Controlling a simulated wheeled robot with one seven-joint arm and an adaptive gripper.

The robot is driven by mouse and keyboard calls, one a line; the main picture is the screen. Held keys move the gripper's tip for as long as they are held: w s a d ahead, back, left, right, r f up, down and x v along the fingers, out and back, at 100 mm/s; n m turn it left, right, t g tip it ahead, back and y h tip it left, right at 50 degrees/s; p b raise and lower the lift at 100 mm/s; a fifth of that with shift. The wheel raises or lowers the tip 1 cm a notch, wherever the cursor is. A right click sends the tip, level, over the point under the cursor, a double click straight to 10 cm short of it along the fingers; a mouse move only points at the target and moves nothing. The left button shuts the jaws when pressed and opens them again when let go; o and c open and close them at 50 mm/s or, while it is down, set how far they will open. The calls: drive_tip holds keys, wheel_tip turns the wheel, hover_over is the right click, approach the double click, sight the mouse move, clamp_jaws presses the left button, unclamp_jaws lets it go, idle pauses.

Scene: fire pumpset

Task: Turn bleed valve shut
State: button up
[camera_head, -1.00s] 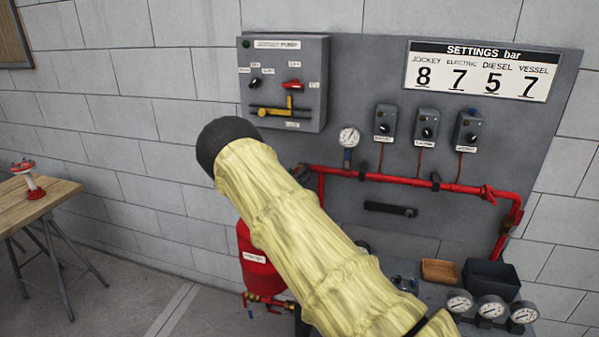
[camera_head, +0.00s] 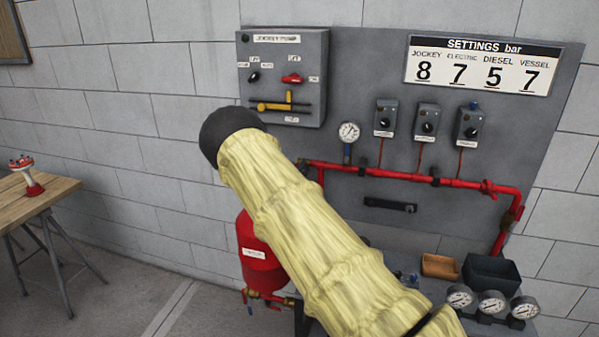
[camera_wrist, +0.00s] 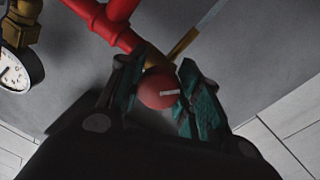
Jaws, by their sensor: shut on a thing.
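The bleed valve knob (camera_wrist: 160,92) is a round red knob with a short white mark, in the middle of the wrist view. The mark lies nearly level in that view. My gripper (camera_wrist: 158,86) has its teal pads on the left and right of the knob and is shut on it. A brass fitting and a red pipe (camera_wrist: 118,30) show just behind the knob. In the head view my yellow-sleeved arm hides the gripper and the knob.
A pressure gauge (camera_wrist: 14,72) on a brass fitting is at the left of the wrist view. The head view shows the jockey pump box (camera_head: 284,78), red pipework (camera_head: 400,178), a red vessel (camera_head: 258,258), several gauges and a wooden table (camera_head: 45,198).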

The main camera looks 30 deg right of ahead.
drive_tip(key=f+m+b, duration=0.1)
drive_tip(key=m+b, duration=0.1)
drive_tip(key=b, duration=0.1)
drive_tip(key=m+b, duration=0.5)
drive_tip(key=b, duration=0.2)
drive_tip(key=shift+a+y+b, duration=0.1)
drive_tip(key=shift+y+b, duration=0.2)
drive_tip(key=shift+y, duration=0.1)
drive_tip(key=m+b, duration=0.6)
drive_tip(key=b, duration=0.3)
drive_tip(key=shift+m+y, duration=0.3)
drive_tip(key=m+b, duration=0.3)
drive_tip(key=b, duration=0.2)
drive_tip(key=shift+a+t, duration=0.1)
drive_tip(key=shift+t, duration=0.2)
drive_tip(key=m+b, duration=0.3)
drive_tip(key=b, duration=0.1)
drive_tip(key=shift+m+y+b, duration=0.3)
drive_tip(key=shift+m+b, duration=0.1)
drive_tip(key=m+b, duration=0.3)
drive_tip(key=b, duration=0.1)
drive_tip(key=shift+t+b, duration=0.3)
drive_tip(key=shift+t, duration=0.1)
drive_tip(key=m+b, duration=0.2)
drive_tip(key=b, duration=0.1)
drive_tip(key=shift+r+m+b, duration=0.25)
drive_tip(key=shift+m+b, duration=0.05)
drive_tip(key=shift+m, duration=0.1)
drive_tip(key=shift+r, duration=0.1)
